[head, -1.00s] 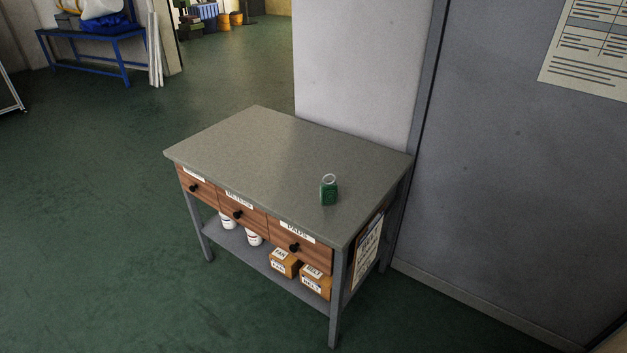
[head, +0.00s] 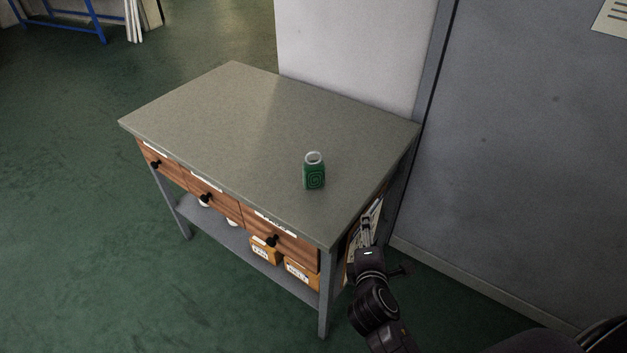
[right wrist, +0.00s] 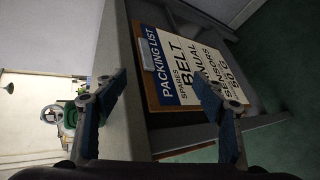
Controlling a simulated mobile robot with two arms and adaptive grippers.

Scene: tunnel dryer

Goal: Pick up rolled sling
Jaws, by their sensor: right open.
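The rolled sling (head: 314,172) is a green upright roll with a spiral on its side and a pale ring at its top. It stands near the right front corner of the grey tabletop (head: 250,115). In the right wrist view the green sling (right wrist: 69,118) shows at the left, beyond one finger. My right gripper (head: 368,226) is beside the table's right end, apart from the sling. In the right wrist view my right gripper (right wrist: 160,90) is open and empty, with the table's edge and end panel behind its fingers. My left gripper is not in view.
A packing list board (right wrist: 185,60) hangs on the table's right end, close to my right gripper. Drawers with black knobs (head: 205,198) face the front; boxes (head: 302,272) sit on the lower shelf. A grey wall (head: 520,140) stands at the right. Open floor lies left.

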